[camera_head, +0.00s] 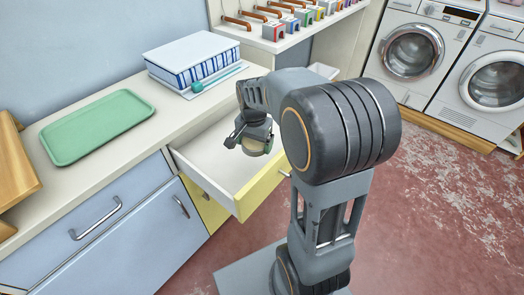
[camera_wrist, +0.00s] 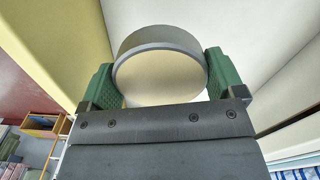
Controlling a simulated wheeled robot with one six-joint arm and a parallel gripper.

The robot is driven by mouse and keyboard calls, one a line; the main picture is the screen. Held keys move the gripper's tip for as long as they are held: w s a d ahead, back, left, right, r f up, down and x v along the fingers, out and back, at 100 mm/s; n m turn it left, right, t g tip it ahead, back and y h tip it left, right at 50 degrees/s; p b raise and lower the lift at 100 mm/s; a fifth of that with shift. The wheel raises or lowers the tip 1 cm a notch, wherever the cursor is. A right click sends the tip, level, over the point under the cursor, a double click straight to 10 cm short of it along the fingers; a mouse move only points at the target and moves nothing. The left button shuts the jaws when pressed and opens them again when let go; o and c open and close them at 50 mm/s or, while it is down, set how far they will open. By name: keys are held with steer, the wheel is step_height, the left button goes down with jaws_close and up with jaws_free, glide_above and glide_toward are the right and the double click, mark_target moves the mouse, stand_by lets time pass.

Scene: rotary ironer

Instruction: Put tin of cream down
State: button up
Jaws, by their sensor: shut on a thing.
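My gripper (camera_head: 252,140) is shut on the tin of cream (camera_head: 257,148), a short round tin with a pale face. In the head view both are over the open drawer (camera_head: 262,191), which has a white inside and a yellow front. In the wrist view the tin (camera_wrist: 160,68) shows its cream-coloured flat face and grey rim between the two green finger pads of my gripper (camera_wrist: 160,78). I cannot tell whether the tin touches the drawer floor. My arm hides part of the drawer's right side.
The counter holds a green tray (camera_head: 97,126), a blue and white box-like stack (camera_head: 192,58) and a wooden item (camera_head: 14,165) at the left edge. A shelf of small coloured blocks (camera_head: 293,24) stands behind. Two washing machines (camera_head: 412,50) are at the right. The visible drawer floor looks empty.

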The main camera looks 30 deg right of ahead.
steer(key=b, duration=0.1)
glide_above(264, 156)
step_height(264, 156, down, 6)
steer(key=shift+f, duration=0.1)
steer(key=shift+d+f+b, duration=0.1)
steer(key=shift+f+b, duration=0.5)
steer(key=shift+f, duration=0.95)
steer(key=shift+f, duration=0.2)
steer(key=o, duration=0.9)
steer(key=shift+c, duration=0.2)
step_height(264, 156, up, 12)
steer(key=p, duration=0.3)
steer(key=shift+r, duration=0.25)
steer(key=s+a+r+n+t+p, duration=0.1)
steer(key=s+a+r+n+p, duration=0.4)
steer(key=s+r+p, duration=0.2)
steer(key=s+a+r+n+t+p, duration=0.2)
steer(key=s+a+r+n+p, duration=0.3)
steer(key=s+r+p, duration=0.3)
step_height(264, 156, up, 5)
steer(key=p, duration=0.3)
steer(key=shift+s+t, duration=0.2)
steer(key=shift+t, duration=0.1)
